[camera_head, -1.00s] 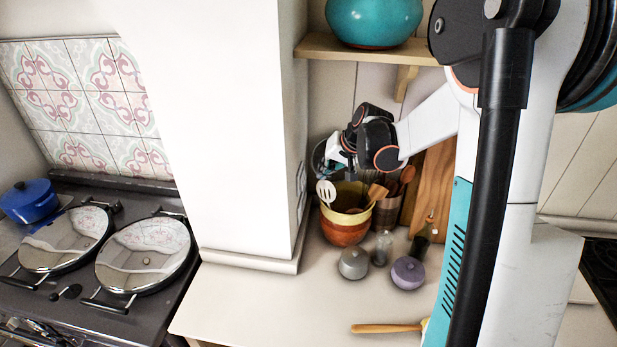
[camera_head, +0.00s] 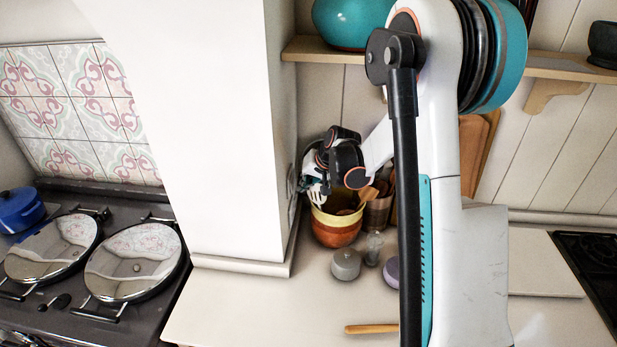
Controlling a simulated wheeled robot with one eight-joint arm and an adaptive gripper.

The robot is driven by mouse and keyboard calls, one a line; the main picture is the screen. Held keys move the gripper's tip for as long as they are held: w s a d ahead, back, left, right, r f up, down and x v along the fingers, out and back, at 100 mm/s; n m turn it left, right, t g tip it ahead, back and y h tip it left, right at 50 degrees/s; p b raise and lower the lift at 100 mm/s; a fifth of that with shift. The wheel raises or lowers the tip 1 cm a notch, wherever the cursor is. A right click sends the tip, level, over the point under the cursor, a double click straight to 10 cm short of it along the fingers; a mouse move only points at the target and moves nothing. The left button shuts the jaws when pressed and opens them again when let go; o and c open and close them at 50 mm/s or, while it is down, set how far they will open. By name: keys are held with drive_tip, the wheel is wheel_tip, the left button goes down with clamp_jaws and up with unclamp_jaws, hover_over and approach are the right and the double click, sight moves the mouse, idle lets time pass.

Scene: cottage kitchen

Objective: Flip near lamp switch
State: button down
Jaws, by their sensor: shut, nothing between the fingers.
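The lamp switch looks to be the small grey plate (camera_head: 292,208) on the right side face of the white pillar, seen almost edge-on, so its lever's position is hidden. My gripper (camera_head: 310,184) is close to that side face, just right of and above the plate. Its fingers are small in the picture and partly merge with the utensils behind; they look shut and empty. I cannot tell whether they touch the plate or the wall. No lamp is clearly visible.
The white pillar (camera_head: 215,120) stands left of my gripper. A striped utensil pot (camera_head: 336,231) is just below it. A grey lidded jar (camera_head: 346,264), a glass shaker (camera_head: 374,248) and a purple jar (camera_head: 391,272) stand on the counter. A shelf (camera_head: 320,49) holds a teal pot (camera_head: 348,22).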

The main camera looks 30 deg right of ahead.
drive_tip(key=shift+x, duration=0.85)
